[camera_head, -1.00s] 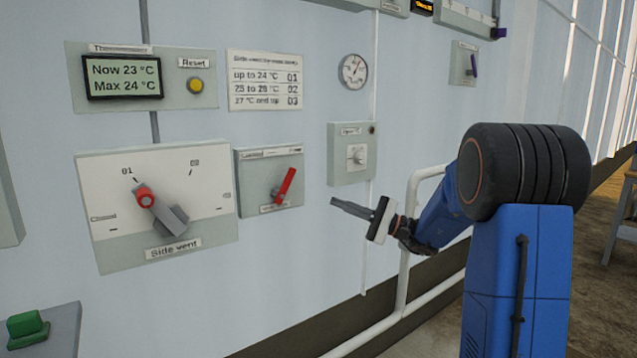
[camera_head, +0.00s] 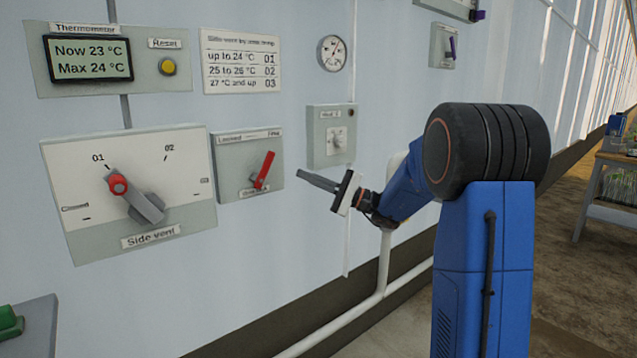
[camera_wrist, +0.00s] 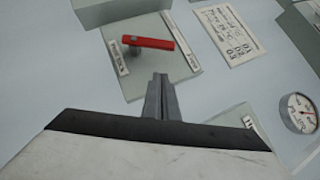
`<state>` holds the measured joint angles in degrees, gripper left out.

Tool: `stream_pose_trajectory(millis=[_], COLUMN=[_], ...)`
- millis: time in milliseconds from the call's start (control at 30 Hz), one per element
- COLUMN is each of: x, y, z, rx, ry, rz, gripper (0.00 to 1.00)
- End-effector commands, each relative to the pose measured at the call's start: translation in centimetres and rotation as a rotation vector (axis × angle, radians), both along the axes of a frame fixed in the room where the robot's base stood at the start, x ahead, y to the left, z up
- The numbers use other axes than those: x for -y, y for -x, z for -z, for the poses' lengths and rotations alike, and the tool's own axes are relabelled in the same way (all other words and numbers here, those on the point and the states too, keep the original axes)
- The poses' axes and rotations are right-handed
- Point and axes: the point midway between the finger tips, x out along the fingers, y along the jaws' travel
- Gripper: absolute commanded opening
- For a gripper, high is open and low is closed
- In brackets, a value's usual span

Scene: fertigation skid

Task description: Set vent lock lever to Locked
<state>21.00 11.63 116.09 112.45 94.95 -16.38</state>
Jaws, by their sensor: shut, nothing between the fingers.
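The vent lock lever (camera_head: 264,170) is a red handle on a small grey wall panel (camera_head: 232,182). It leans up and to the right, toward the label that seems to read "Free"; the "Locked" label is at the panel's upper left. In the wrist view the red lever (camera_wrist: 150,43) lies just beyond my fingertips. My gripper (camera_head: 312,180) is shut and empty, to the right of the lever and apart from it. It also shows in the wrist view (camera_wrist: 161,80), its fingers together and pointing at the panel.
Left of the lock panel is the side vent dial (camera_head: 135,195), its red-tipped handle near 01. A small knob box (camera_head: 331,150) is close above my gripper. A thermometer display (camera_head: 90,58), a rule card (camera_head: 241,62) and a gauge (camera_head: 332,53) are higher up. White pipes (camera_head: 385,260) run below.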

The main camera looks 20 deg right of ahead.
Motion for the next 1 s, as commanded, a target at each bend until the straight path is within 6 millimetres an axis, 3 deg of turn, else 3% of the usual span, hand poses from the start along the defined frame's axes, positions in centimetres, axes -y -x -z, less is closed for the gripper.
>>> stream_pose_trajectory(millis=[200,433,1000], x=[-3.2,-5.6,-6.4], y=[-1.8,-1.0,-0.8], z=[-1.4,-2.9,-3.4], rx=[0.000,0.000,0.000], ry=[0.000,0.001,0.001], rz=[-0.003,-0.001,0.000], gripper=[0.00,0.00,0.00])
